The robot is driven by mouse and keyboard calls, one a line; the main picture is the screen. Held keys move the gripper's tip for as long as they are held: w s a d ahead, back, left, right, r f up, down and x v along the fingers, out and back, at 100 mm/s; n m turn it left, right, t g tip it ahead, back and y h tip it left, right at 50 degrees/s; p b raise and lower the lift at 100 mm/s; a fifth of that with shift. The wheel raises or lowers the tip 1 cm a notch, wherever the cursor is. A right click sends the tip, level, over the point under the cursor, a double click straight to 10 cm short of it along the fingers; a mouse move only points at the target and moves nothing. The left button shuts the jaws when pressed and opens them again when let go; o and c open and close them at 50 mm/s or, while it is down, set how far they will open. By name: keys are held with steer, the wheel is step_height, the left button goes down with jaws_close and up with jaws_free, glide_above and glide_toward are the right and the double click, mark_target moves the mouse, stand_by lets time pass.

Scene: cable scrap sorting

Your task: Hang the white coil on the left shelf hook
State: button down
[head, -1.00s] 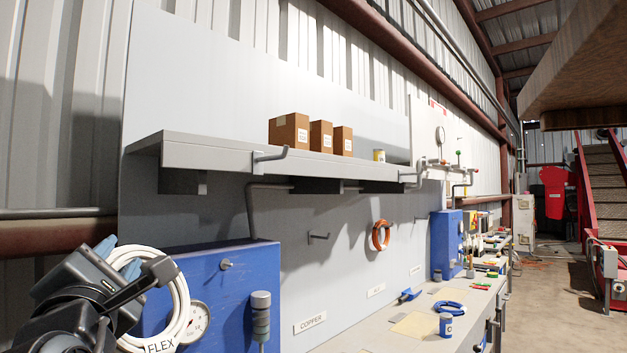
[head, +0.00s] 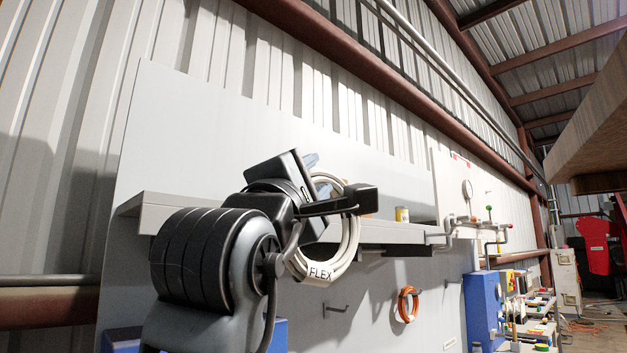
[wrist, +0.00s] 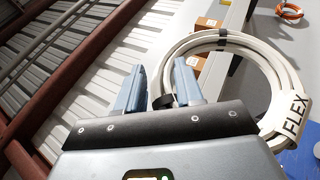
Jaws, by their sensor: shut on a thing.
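The white coil (head: 352,236) with its FLEX tag hangs from my gripper (head: 318,175), raised in front of the shelf (head: 400,233). In the wrist view my gripper (wrist: 161,88) is shut on the white coil (wrist: 278,70), with the blue fingers on either side of its cable. The loop reaches right of the fingers and overlaps the shelf edge in the picture. The left shelf hook cannot be made out; my arm and the coil cover that stretch of shelf front. Whether the coil touches the shelf is unclear.
Another shelf hook (head: 438,238) is at the shelf's right end. A small can (head: 402,214) stands on the shelf; cardboard boxes (wrist: 192,67) show in the wrist view. Below, an orange coil (head: 406,304) hangs near an empty panel hook (head: 337,308). A blue cabinet (head: 483,310) stands right.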

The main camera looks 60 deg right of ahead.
steer(key=w+d+f+b, duration=0.1)
steer(key=w+d+b, duration=0.1)
steer(key=w, duration=0.5)
steer(key=w+d+f+b, duration=0.2)
steer(key=w+b, duration=0.1)
steer(key=w, duration=0.5)
steer(key=shift+d, duration=0.15)
stand_by(1.7)
steer(key=shift+f, duration=0.15)
stand_by(0.4)
steer(key=c, duration=0.6)
jaws_free()
steer(key=shift+c, duration=0.2)
steer(key=shift+f, duration=0.1)
